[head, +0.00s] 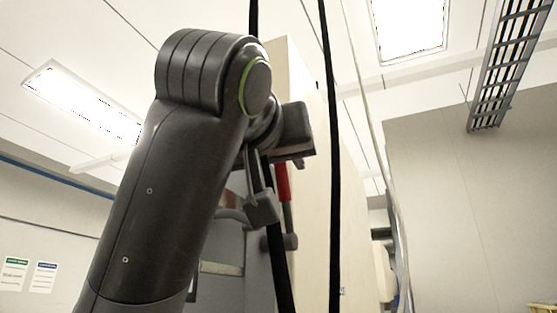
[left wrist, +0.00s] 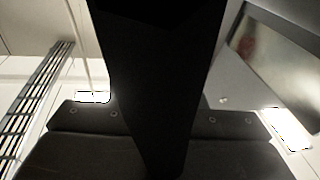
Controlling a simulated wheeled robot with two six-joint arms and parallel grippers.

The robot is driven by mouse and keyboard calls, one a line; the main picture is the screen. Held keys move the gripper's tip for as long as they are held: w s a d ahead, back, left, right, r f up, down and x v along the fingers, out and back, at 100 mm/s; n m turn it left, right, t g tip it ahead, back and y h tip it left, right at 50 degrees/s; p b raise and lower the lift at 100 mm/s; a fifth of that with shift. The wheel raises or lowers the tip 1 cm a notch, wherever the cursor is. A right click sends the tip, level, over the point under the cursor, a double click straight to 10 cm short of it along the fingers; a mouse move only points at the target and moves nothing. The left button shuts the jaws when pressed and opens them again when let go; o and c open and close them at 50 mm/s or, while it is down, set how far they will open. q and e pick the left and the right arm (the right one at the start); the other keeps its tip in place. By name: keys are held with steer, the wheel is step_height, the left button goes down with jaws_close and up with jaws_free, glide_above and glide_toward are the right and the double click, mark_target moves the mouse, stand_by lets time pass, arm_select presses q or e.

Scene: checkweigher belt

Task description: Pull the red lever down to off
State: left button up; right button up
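The red lever (head: 283,182) shows in the head view beside a pale upright panel. Its red grip is upright, with a grey shank below it. My left arm reaches up from the lower left, and my left gripper (head: 263,205) is close to the lever's left side in the picture. One finger shows; the other is hidden, so I cannot tell whether it is open or touches the lever. The left wrist view is mostly filled by dark parts, with a blurred red patch on a grey surface at upper right. My right gripper is not in view.
Black vertical cables (head: 333,170) hang in front of the pale panel (head: 352,215), close to the gripper. A thin white cable (head: 385,150) runs to their right. A grey cabinet (head: 222,268) stands behind my arm. A cable tray (head: 505,65) is overhead.

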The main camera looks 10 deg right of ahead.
arm_select(q)
steer(key=shift+s+a+f+b, duration=0.15)
steer(key=shift+s+f+b, duration=0.05)
steer(key=shift+s+b, duration=0.2)
steer(key=b+v, duration=0.8)
steer(key=v, duration=0.8)
steer(key=shift+s, duration=0.25)
steer(key=shift+a, duration=0.15)
